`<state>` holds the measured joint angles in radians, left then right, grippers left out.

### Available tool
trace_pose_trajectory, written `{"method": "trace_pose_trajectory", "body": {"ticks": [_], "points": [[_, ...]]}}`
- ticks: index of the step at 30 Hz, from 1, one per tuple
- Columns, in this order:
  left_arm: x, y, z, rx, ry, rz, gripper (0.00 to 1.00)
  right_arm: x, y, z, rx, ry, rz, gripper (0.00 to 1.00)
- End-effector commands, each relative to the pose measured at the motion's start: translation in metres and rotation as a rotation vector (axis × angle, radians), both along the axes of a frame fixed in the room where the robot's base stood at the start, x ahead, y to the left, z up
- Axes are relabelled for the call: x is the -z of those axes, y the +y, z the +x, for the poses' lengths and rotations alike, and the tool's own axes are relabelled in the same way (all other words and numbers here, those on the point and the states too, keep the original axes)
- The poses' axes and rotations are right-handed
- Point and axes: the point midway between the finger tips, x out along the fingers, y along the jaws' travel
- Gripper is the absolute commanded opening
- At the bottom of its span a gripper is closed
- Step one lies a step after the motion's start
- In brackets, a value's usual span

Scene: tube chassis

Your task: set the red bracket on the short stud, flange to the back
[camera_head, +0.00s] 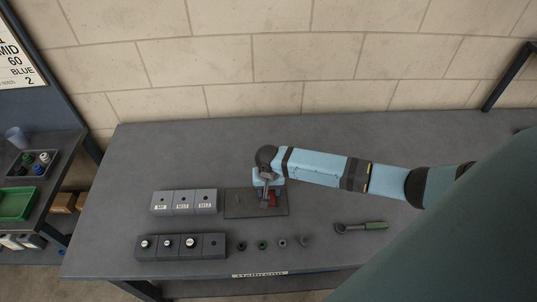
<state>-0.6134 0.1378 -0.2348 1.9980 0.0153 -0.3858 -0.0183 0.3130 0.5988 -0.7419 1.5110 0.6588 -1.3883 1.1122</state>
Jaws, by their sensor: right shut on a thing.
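My right gripper (269,190) reaches in from the right and points down over a dark plate (240,211) on the grey bench. The gripper and wrist hide most of the bracket. I cannot tell which way its flange faces, or whether it touches the plate. The short stud cannot be made out. My left gripper is not in view.
Grey labelled blocks (184,201) stand left of the plate, with a row of blocks with knobs (181,246) in front. Several small round parts (262,245) lie before the plate. A green-handled tool (361,227) lies to the right. The bench's left rear is clear.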

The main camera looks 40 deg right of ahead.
Motion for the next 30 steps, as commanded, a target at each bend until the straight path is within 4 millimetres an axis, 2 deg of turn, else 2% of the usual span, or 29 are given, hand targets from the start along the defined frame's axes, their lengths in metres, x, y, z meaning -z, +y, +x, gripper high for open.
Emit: {"method": "trace_pose_trajectory", "body": {"ticks": [24, 30], "points": [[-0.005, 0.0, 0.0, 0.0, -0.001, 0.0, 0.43, -0.034, 0.0, 0.0, 0.0, -0.001, 0.001, 0.22], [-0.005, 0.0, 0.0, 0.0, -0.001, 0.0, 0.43, -0.036, 0.0, 0.0, 0.0, -0.001, 0.001, 0.22]]}}
